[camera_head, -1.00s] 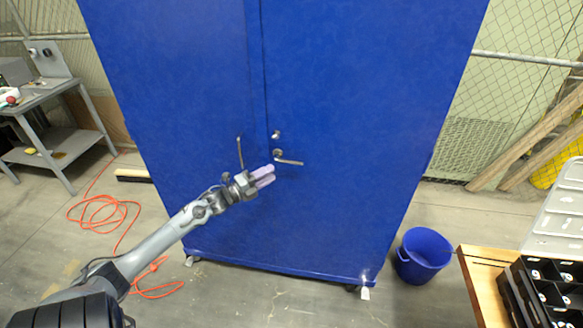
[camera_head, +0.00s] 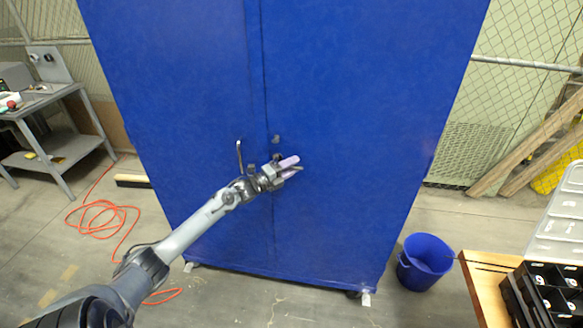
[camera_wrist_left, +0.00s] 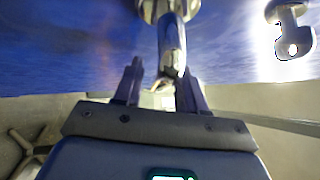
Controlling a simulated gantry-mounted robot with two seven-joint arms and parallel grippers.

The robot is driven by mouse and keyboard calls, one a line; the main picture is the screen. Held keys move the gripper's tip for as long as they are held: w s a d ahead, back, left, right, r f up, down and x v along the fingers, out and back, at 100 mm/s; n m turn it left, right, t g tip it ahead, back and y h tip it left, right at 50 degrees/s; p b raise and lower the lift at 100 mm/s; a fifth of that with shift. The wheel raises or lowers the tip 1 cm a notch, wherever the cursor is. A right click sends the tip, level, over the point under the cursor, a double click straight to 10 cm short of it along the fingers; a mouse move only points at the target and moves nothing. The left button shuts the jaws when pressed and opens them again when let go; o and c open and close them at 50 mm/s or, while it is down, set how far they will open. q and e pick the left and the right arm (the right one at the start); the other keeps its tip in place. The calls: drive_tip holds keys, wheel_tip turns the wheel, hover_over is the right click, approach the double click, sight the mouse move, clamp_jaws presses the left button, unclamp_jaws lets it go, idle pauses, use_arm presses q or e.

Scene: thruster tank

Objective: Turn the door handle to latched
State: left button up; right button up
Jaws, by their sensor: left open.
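The blue cabinet (camera_head: 350,90) has two doors meeting at a vertical seam. The metal lever handle on the right door shows in the left wrist view (camera_wrist_left: 172,45), with its round base at the top edge. In the head view my gripper mostly hides the lever. My left gripper (camera_head: 291,167) is open at the handle. In the left wrist view its two fingers (camera_wrist_left: 158,88) stand on either side of the lever's end, with gaps visible. My right gripper is not in view.
A small metal lock fitting (camera_wrist_left: 290,35) sits beside the handle. A vertical pull (camera_head: 240,156) is on the left door. A blue bucket (camera_head: 425,260) and a wooden table (camera_head: 485,285) stand right. A grey cart (camera_head: 50,125) and orange cord (camera_head: 100,212) are left.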

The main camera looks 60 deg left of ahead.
use_arm(q)
clamp_jaws()
idle(0.3)
drive_tip(key=shift+p, duration=0.3)
drive_tip(key=m+g+p, duration=0.1)
drive_tip(key=f+m+g+p, duration=0.1)
drive_tip(key=shift+s+a+f+m+g, duration=0.2)
drive_tip(key=shift+f+m+g, duration=0.1)
drive_tip(key=shift+m+g, duration=0.1)
drive_tip(key=s+a+f+m+g+y+p, duration=0.1)
drive_tip(key=s+a+f+m+g+y, duration=0.2)
drive_tip(key=m+g, duration=0.3)
drive_tip(key=shift+s+a+f+g+y, duration=0.35)
drive_tip(key=shift+f+g+y, duration=0.35)
drive_tip(key=shift+g, duration=0.9)
drive_tip(key=shift+s+r+m, duration=0.1)
drive_tip(key=shift+s+m, duration=0.05)
drive_tip(key=shift+m, duration=0.15)
